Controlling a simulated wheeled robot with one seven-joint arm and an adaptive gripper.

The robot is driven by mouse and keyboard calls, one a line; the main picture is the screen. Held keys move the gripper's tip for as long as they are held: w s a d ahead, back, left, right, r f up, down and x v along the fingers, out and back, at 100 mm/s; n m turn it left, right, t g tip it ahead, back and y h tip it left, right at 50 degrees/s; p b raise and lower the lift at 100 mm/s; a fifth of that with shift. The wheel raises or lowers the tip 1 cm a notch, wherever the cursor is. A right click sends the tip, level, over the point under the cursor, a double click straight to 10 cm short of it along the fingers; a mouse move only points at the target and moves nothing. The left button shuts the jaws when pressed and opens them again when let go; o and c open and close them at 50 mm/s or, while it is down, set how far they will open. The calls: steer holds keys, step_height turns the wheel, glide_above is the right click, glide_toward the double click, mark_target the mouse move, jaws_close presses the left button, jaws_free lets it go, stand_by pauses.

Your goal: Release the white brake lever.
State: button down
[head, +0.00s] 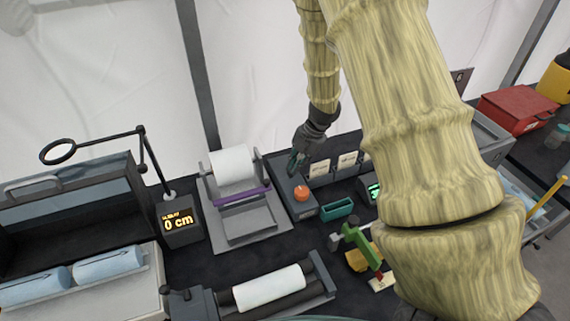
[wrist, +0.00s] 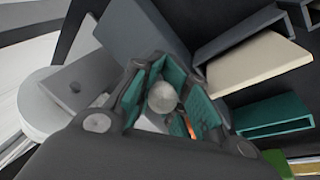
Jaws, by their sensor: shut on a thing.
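The white brake lever shows in the wrist view as a pale round knob (wrist: 163,97) between the teal finger pads. My gripper (wrist: 165,108) is shut on this knob. The lever's lower part is mostly hidden by the fingers. In the head view my gripper (head: 294,168) is at the back of a grey box with an orange dome button (head: 302,193), just right of a white roll (head: 232,163) on its stand. The lever is hidden there behind the gripper.
A display reading 0 cm (head: 180,221) stands left of the roll stand. A teal open tray (head: 337,209) and a green tool (head: 361,244) lie to the right. A second white roll (head: 268,287) sits in front. A red box (head: 514,108) is at far right.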

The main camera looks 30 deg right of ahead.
steer(key=shift+w+d+r, duration=0.3)
steer(key=shift+d+r, duration=0.05)
steer(key=shift+r, duration=0.05)
steer(key=c, duration=1.6)
jaws_free()
steer(key=shift+s, duration=0.3)
steer(key=shift+a+f, duration=0.15)
steer(key=v, duration=1.2)
